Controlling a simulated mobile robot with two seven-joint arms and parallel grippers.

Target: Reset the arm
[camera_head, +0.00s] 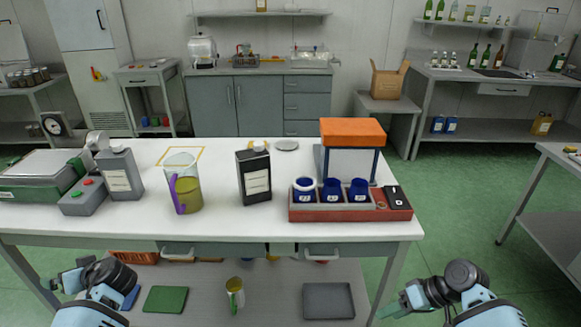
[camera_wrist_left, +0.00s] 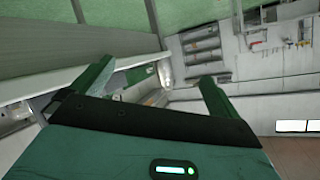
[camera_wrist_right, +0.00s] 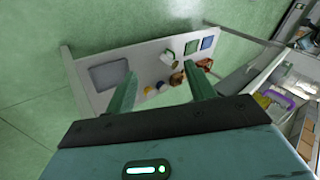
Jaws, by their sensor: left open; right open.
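My right gripper (camera_head: 396,304) is in front of the table's right front corner, low in the head view. In the right wrist view its two green fingers (camera_wrist_right: 161,88) stand apart with nothing between them; the table's lower shelf shows beyond. My left gripper (camera_head: 64,281) is in front of the table's left front, partly hidden by its own wrist. In the left wrist view its fingers (camera_wrist_left: 155,85) are also apart and empty. Both grippers are clear of the tabletop objects.
The white table (camera_head: 240,222) carries a jug of yellow-green liquid (camera_head: 187,190), a dark canister (camera_head: 254,174), a grey canister (camera_head: 119,174), a scale (camera_head: 40,170) and a red tray (camera_head: 350,215) with blue cups. A grey tray (camera_head: 328,300) lies below. Green floor (camera_head: 470,200) is open at right.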

